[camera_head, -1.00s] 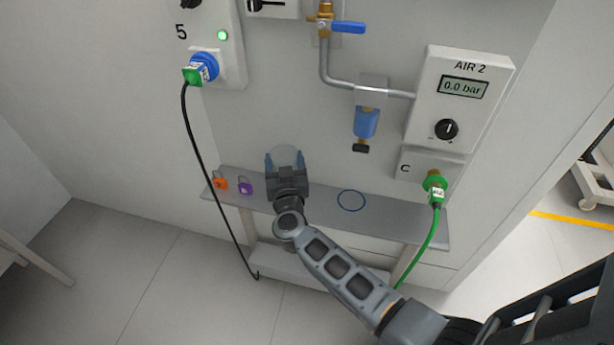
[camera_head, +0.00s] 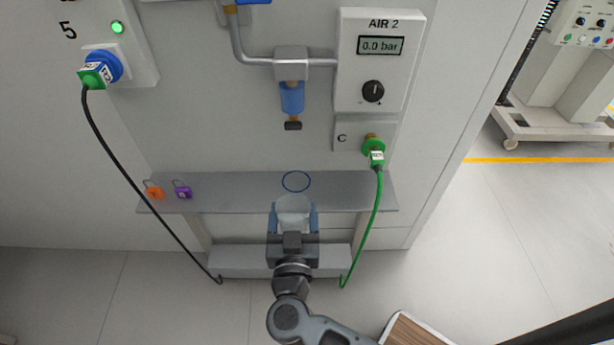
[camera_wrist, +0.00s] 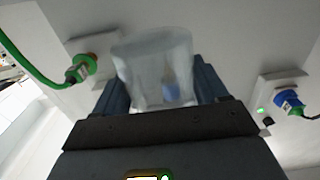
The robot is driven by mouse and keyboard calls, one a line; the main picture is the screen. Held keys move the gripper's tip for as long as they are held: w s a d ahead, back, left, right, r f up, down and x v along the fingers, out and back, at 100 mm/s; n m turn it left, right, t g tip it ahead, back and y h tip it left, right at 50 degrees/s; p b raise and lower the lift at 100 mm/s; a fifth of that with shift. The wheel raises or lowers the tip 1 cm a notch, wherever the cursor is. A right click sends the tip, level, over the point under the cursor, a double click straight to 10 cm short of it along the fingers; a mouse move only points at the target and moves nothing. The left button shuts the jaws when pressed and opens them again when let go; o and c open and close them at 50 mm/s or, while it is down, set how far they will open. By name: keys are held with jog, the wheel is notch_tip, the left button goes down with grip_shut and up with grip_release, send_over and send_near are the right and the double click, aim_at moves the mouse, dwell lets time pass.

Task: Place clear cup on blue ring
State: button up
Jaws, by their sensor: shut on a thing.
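The clear cup (camera_head: 293,211) is held between the blue fingers of my gripper (camera_head: 293,218). In the wrist view the translucent cup (camera_wrist: 158,72) stands between the two fingers of my gripper (camera_wrist: 162,88), and the wall behind shows through it. The blue ring (camera_head: 296,181) is a thin outline on the grey shelf (camera_head: 235,190). In the head view the cup appears just below the ring, near the shelf's front edge. Nothing covers the ring. The cup's exact height over the shelf is hard to tell.
An orange padlock (camera_head: 154,192) and a purple padlock (camera_head: 182,191) sit at the shelf's left end. A black cable (camera_head: 134,186) hangs on the left, a green hose (camera_head: 374,220) on the right. A blue filter unit (camera_head: 292,98) hangs above the ring.

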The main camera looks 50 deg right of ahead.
jog(key=b, duration=0.2)
send_over(296, 159)
jog(key=v, duration=0.5)
jog(key=shift+d, duration=0.1)
notch_tip(296, 159, down, 3)
jog(key=shift+w+r+b, duration=0.1)
jog(key=shift+r+b, duration=0.1)
jog(key=shift+b, duration=0.15)
jog(key=shift+f+b, duration=0.35)
jog(key=shift+f, duration=0.4)
jog(key=shift+w+d+f+b, duration=0.15)
jog(key=shift+f+b, duration=0.25)
jog(key=shift+f, duration=0.35)
jog(key=shift+w+d+f+b, duration=0.1)
jog(key=shift+d+f+b, duration=0.1)
jog(key=shift+f+b, duration=0.35)
jog(key=shift+f, duration=0.25)
jog(key=o, duration=1)
